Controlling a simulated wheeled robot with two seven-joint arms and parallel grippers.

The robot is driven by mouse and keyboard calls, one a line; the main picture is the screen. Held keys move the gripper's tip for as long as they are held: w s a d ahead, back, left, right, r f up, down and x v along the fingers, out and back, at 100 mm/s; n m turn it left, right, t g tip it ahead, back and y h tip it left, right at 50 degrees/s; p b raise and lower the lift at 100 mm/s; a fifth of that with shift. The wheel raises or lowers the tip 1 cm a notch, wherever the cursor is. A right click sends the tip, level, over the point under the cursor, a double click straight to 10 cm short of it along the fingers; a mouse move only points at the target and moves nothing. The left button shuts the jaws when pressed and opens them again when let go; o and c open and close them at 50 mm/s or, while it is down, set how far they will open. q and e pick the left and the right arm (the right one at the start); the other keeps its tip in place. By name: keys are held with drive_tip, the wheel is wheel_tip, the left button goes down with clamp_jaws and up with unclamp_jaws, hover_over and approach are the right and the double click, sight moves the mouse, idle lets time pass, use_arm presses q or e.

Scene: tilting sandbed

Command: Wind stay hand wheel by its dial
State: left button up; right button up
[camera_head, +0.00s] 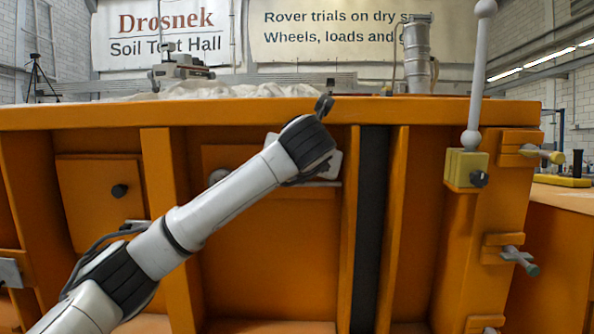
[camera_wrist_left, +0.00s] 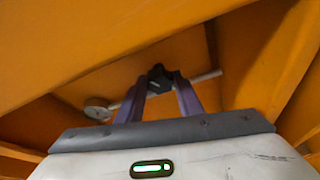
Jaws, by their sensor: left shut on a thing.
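My left gripper (camera_wrist_left: 159,84) shows in the left wrist view with its two purple fingers shut on a dark knob, which I take for the stay hand wheel (camera_wrist_left: 158,72). A pale rod (camera_wrist_left: 208,76) runs out to the right of the knob. A round pale disc, probably the dial (camera_wrist_left: 97,111), sits to the left of the fingers; its markings are too small to read. In the head view my left arm reaches to the orange front, and its wrist hides the fingers and knob. A grey round part (camera_head: 218,176) shows just above the forearm.
The orange sandbed rim (camera_head: 250,112) runs across above my arm. To the right stand a dark vertical strip (camera_head: 369,220), a yellow block (camera_head: 466,168) with an upright ball-ended lever (camera_head: 478,70), and clamp handles (camera_head: 520,259). Orange ribs flank the recess.

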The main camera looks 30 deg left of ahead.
use_arm(q)
drive_tip(key=m+y+b, duration=0.1)
drive_tip(key=m+y, duration=0.1)
drive_tip(key=m, duration=0.1)
drive_tip(key=shift+d+f+g+b, duration=0.1)
drive_tip(key=shift+g+b, duration=0.25)
drive_tip(key=shift+g, duration=0.05)
use_arm(e)
drive_tip(key=shift+w+a+f, duration=0.15)
drive_tip(key=shift+a+f, duration=0.25)
drive_tip(key=shift+f, duration=0.1)
drive_tip(key=shift+r, duration=0.1)
use_arm(q)
drive_tip(key=o, duration=0.8)
drive_tip(key=shift+c, duration=0.2)
use_arm(e)
drive_tip(key=shift+f, duration=0.2)
use_arm(q)
drive_tip(key=shift+d, duration=0.1)
use_arm(e)
drive_tip(key=shift+f, duration=0.1)
